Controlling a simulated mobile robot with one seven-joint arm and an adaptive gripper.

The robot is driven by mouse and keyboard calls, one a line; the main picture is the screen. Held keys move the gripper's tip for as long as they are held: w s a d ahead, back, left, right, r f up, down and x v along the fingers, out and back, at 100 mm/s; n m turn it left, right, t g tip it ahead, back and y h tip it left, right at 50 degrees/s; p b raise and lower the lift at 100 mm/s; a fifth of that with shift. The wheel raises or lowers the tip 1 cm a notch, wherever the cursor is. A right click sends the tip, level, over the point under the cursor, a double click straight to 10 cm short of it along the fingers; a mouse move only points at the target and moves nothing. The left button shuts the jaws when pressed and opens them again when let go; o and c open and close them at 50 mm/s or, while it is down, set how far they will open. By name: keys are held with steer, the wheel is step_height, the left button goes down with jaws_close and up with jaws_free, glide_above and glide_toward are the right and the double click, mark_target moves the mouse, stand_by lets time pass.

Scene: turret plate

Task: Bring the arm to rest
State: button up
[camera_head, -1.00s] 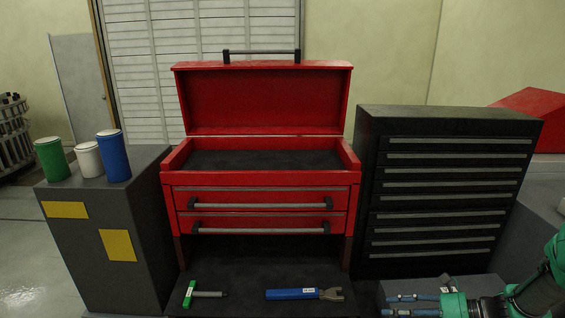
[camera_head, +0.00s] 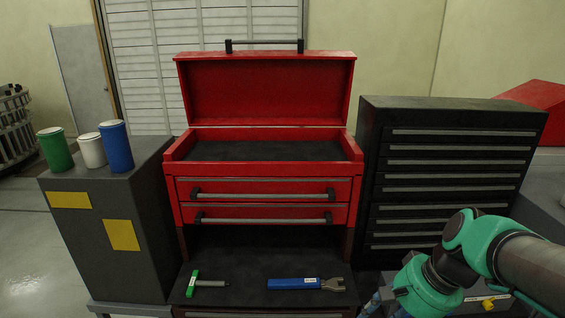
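My arm (camera_head: 450,265) is at the lower right, its green joints and grey link bent in front of the black drawer cabinet. My gripper is not visible in this view; the arm's end is hidden or out of frame at the bottom right. A green-handled tool (camera_head: 193,283) with a grey shaft and a blue-handled tool (camera_head: 293,284) with a forked grey end lie apart on the dark lower shelf (camera_head: 240,262) of the red tool chest (camera_head: 262,187). The chest's lid is up and both its drawers are shut.
The black drawer cabinet (camera_head: 450,133) stands to the right of the chest. A grey cabinet (camera_head: 85,235) stands to the left, with green (camera_head: 55,150), white (camera_head: 91,151) and blue (camera_head: 116,147) cups on top. The space in front of the chest's drawers is clear.

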steer(key=s+r+n+t+h, duration=0.3)
steer(key=s+r+n+t, duration=0.1)
steer(key=s+r+n, duration=0.2)
steer(key=shift+d+r+n+h, duration=0.3)
steer(key=shift+d+r, duration=0.05)
steer(key=shift+r, duration=0.5)
steer(key=shift+s, duration=0.1)
stand_by(0.5)
